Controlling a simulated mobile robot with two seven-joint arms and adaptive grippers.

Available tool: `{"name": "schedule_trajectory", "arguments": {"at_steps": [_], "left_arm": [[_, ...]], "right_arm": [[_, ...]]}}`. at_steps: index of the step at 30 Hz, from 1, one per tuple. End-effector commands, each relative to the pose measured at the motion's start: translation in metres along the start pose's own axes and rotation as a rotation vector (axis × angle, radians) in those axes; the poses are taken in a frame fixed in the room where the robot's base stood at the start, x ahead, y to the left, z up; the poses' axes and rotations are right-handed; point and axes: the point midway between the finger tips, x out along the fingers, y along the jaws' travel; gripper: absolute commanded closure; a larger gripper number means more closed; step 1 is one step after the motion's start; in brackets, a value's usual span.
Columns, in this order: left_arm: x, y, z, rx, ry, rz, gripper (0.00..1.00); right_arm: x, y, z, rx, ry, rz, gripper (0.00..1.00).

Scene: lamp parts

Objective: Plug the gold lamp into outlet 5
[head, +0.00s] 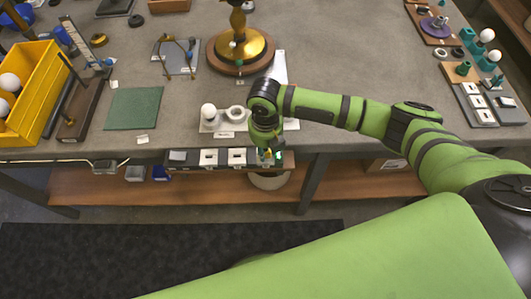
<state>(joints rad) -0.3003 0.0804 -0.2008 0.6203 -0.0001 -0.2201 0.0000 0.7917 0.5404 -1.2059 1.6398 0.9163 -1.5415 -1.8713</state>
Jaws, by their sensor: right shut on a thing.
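The gold lamp (240,48) stands at the back middle of the bench on a round wooden base. Its top is cut off by the frame. A dark outlet strip (222,159) with pale sockets runs along the bench's front edge; its numbers are too small to read. My right gripper (270,157) points down at the strip's right part and hides what is there. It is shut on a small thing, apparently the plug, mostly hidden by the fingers. I cannot tell whether the plug is in a socket. My left gripper is not in view.
A white tray (208,126) with a bulb stands just behind the strip. A yellow bin (41,92) and a green mat (133,108) are on the left. Another board with pale sockets (480,101) is at the right. Bare bench lies right of the lamp.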

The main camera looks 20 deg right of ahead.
Motion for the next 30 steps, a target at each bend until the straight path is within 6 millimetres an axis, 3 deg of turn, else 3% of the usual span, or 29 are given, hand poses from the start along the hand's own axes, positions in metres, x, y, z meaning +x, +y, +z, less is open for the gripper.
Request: {"name": "schedule_trajectory", "arguments": {"at_steps": [4, 5, 6, 7, 20, 30], "left_arm": [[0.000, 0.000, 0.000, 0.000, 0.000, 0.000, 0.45], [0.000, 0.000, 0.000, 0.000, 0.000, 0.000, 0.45], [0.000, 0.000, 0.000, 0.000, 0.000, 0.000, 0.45], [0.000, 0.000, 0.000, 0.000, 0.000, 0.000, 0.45], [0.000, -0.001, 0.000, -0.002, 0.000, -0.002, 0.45], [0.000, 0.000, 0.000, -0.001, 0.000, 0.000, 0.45]], "right_arm": [[0.003, -0.001, -0.003, -0.001, 0.007, -0.005, 1.00], [0.003, -0.001, -0.003, -0.001, 0.007, -0.005, 0.64], [0.003, -0.001, -0.003, -0.001, 0.007, -0.005, 0.48], [0.003, -0.001, -0.003, -0.001, 0.007, -0.005, 0.45], [-0.008, 0.000, 0.000, -0.001, 0.001, 0.002, 0.45], [-0.075, 0.000, 0.000, -0.002, -0.001, 0.001, 0.45]]}}
